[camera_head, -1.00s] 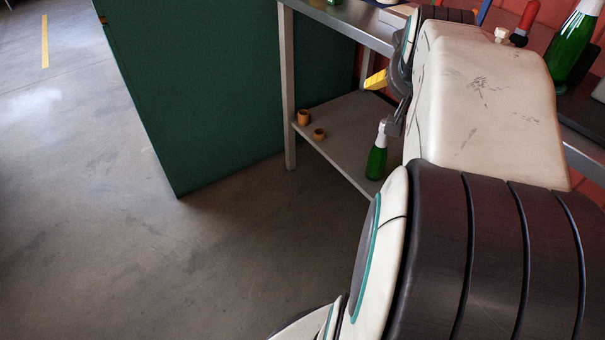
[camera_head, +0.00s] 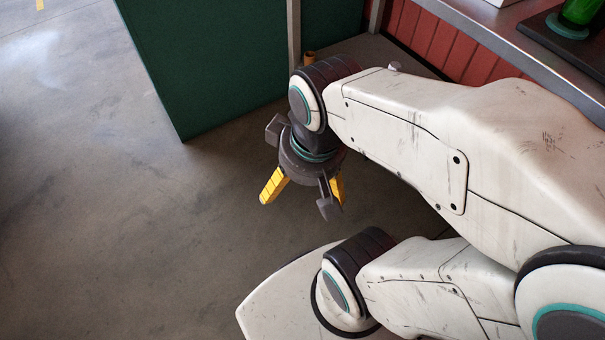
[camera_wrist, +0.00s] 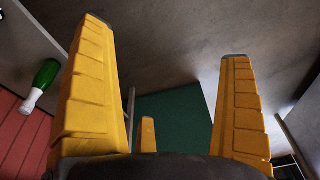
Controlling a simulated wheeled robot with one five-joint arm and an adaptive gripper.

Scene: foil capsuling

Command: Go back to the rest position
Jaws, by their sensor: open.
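My gripper (camera_head: 303,196) hangs from my folded arm over the bare concrete floor in the head view, its yellow-padded fingers pointing down. In the wrist view my gripper (camera_wrist: 170,75) is open, with its yellow fingers wide apart and nothing between them. No object touches the fingers in either view.
A green panel (camera_head: 215,60) stands at the back left. A metal bench (camera_head: 545,50) is at the upper right, with a green bottle (camera_head: 578,12) on a dark base. A green bottle with a white top (camera_wrist: 43,80) shows in the wrist view. The floor (camera_head: 80,200) at left is clear.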

